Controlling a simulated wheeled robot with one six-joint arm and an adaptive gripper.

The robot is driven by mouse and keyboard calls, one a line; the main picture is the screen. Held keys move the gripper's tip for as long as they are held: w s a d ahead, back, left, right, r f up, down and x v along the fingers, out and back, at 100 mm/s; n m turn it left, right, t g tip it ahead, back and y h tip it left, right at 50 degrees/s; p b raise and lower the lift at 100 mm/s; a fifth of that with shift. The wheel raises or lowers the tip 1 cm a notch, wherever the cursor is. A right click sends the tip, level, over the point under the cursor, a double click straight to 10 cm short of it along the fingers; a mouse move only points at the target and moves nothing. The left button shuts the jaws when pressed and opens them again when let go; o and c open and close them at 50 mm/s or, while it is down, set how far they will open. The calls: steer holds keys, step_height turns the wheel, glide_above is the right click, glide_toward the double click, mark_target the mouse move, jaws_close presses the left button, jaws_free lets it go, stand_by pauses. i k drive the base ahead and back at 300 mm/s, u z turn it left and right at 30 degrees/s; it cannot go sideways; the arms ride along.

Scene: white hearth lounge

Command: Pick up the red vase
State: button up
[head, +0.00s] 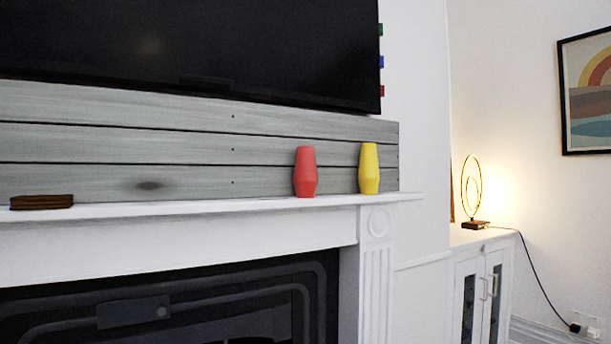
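The red vase (305,172) stands upright on the white mantel shelf (230,206), towards its right end. A yellow vase (369,169) of similar shape stands upright just to its right, with a gap between the two. My gripper does not show in the head view.
A brown stacked object (41,201) lies at the left of the mantel. A black television (190,45) hangs above, over grey boards (120,150). The dark fireplace (170,305) is below. A lit lamp (474,195) stands on a white cabinet (484,238) at right.

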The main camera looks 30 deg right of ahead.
mark_target(306, 178)
steer(key=k, duration=0.5)
steer(key=z, duration=1.65)
steer(key=i, duration=1.25)
steer(key=u, duration=1.15)
